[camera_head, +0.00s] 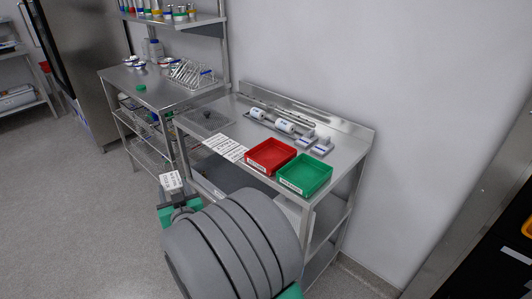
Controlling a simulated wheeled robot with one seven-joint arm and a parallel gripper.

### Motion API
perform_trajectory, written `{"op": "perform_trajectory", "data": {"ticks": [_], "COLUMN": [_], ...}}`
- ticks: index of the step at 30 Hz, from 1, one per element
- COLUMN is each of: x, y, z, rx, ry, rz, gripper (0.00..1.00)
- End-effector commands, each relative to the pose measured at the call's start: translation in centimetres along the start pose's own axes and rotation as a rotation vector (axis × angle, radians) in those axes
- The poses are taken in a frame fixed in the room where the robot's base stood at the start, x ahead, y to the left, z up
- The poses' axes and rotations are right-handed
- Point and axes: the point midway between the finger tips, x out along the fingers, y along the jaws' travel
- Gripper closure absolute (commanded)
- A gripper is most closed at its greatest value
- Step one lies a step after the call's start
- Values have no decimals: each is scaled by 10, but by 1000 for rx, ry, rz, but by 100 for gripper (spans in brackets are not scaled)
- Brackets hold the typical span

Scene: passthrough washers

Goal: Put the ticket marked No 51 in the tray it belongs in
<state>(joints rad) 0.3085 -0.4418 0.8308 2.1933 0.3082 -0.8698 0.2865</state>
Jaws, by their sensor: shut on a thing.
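My gripper (175,194) is in front of the steel table, at the lower left of its front edge. It is shut on a small white ticket (171,181) with dark print, too small to read. The ticket is held up, apart from the table. A red tray (249,163) and a green tray (316,188) sit side by side on the table's right part, red to the left. Each has a white label on its front side, too small to read. Both trays look empty. A white printed sheet (226,148) lies left of the red tray.
The steel table (347,150) also holds white rollers (284,127), small grey-white blocks (322,147) and a perforated plate (200,123) at the left. Another steel bench (150,73) with a rack and bowls stands behind left. The floor at left is clear.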

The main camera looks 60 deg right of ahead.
Motion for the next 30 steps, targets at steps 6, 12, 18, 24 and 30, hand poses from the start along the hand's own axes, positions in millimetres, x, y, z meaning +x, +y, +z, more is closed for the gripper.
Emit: {"op": "perform_trajectory", "data": {"ticks": [6, 12, 18, 24, 30], "x": [-3, -46, -93, -105, -102], "y": [153, 279, 351, 367, 367], "z": [-21, -36, -43, -38, -14], "rx": [73, 162, 233, 252, 250], "ry": [-61, -103, -125, -130, -131], "rz": [375, 715, 941, 998, 994], "gripper": [92, 92, 92, 92, 92]}}
